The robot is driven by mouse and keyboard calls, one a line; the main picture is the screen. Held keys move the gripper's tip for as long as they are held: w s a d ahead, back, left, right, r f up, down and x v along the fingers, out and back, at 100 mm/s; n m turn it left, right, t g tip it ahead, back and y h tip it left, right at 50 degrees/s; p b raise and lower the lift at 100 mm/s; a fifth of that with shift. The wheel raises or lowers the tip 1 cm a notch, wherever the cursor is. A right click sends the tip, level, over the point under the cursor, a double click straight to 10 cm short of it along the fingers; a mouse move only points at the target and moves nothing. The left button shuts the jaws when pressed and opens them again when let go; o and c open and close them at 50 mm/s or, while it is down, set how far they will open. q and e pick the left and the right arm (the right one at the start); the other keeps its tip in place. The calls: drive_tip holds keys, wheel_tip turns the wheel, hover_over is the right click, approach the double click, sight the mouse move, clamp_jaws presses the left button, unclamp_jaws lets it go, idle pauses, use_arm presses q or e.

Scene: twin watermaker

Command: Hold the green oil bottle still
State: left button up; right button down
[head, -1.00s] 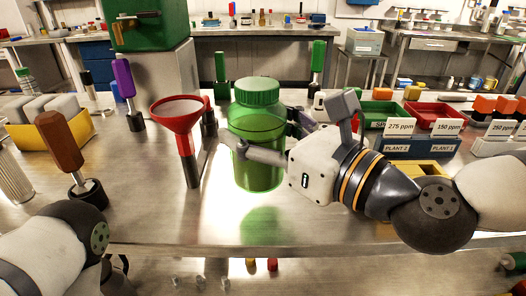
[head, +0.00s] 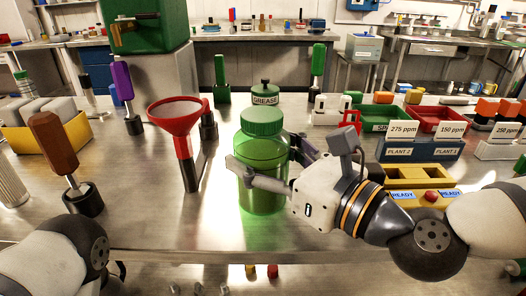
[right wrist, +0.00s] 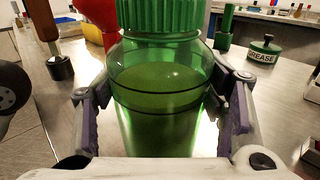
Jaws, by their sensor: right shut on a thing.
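The green oil bottle (head: 263,165), see-through with a ribbed green cap, stands upright near the front middle of the steel bench. It holds green liquid. My right gripper (head: 262,178) is shut around its body from the right. In the right wrist view the bottle (right wrist: 157,90) sits between the two fingers, one on each side. Its base is at or very close to the bench top; I cannot tell whether it touches. Of my left arm only links show at lower left, and its gripper is not in view.
A red funnel on a stand (head: 176,115) is just left of the bottle. A grease pot (head: 265,98) stands behind it. A brown-handled tool (head: 56,145) is at left. A yellow tray with ready labels (head: 405,192) and bins (head: 418,151) are at right. The bench's front edge is near.

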sight(283, 160)
drive_tip(key=shift+c, duration=1.9)
unclamp_jaws()
drive_tip(key=shift+s+d+r, duration=0.1)
drive_tip(key=shift+r, duration=0.2)
drive_tip(key=p+v, duration=0.1)
drive_tip(key=v, duration=0.4)
drive_tip(key=shift+r, duration=0.1)
drive_tip(key=shift+s+d+r+p, duration=0.25)
drive_tip(key=shift+s+d+p, duration=0.35)
drive_tip(key=shift+p, duration=0.6)
drive_tip(key=shift+s+d+f, duration=0.2)
drive_tip(key=shift+s+f, duration=0.05)
drive_tip(key=shift+f, duration=0.05)
use_arm(q)
drive_tip(key=shift+t, duration=0.7)
drive_tip(key=w+r, duration=0.3)
drive_tip(key=r, duration=0.1)
drive_tip(key=shift+w, duration=0.25)
use_arm(e)
drive_tip(key=shift+f, duration=0.2)
